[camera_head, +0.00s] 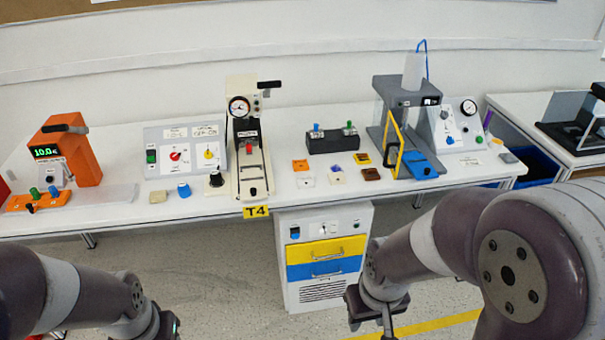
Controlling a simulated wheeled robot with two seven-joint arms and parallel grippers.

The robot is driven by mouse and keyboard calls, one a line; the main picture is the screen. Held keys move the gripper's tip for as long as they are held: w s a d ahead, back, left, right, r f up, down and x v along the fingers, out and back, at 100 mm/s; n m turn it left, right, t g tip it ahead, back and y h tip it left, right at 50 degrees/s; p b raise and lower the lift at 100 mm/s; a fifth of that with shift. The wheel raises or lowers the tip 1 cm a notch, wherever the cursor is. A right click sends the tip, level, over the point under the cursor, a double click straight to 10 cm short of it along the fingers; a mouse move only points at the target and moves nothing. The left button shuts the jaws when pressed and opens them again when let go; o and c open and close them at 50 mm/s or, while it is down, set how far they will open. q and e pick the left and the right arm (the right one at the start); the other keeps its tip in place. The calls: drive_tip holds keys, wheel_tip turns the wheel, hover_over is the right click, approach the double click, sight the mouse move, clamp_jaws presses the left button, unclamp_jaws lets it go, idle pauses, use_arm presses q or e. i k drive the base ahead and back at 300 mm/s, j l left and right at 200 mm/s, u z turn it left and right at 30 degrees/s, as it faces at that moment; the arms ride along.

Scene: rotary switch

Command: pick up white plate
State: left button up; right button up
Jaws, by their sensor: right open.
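My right gripper (384,322) is open and points down at the bottom of the view, in front of and below the table edge, well apart from the plates. My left gripper (168,328) shows only in part at the bottom edge, and its fingers are cut off.
A press (249,160) stands to the left of the plates. A grey machine with a yellow frame (393,136) stands to the right. A drawer cabinet (325,220) sits below the table.

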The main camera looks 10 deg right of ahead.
sight(304, 182)
drive_tip(key=i+l+z, duration=0.1)
drive_tip(key=i+l, duration=0.25)
drive_tip(key=i+l+z, duration=0.1)
drive_tip(key=i+l, duration=0.2)
drive_tip(key=i, duration=0.3)
drive_tip(key=i+l+z, duration=0.15)
drive_tip(key=i, duration=0.35)
drive_tip(key=i+l+z, duration=0.1)
drive_tip(key=i+l, duration=0.25)
drive_tip(key=i, duration=0.15)
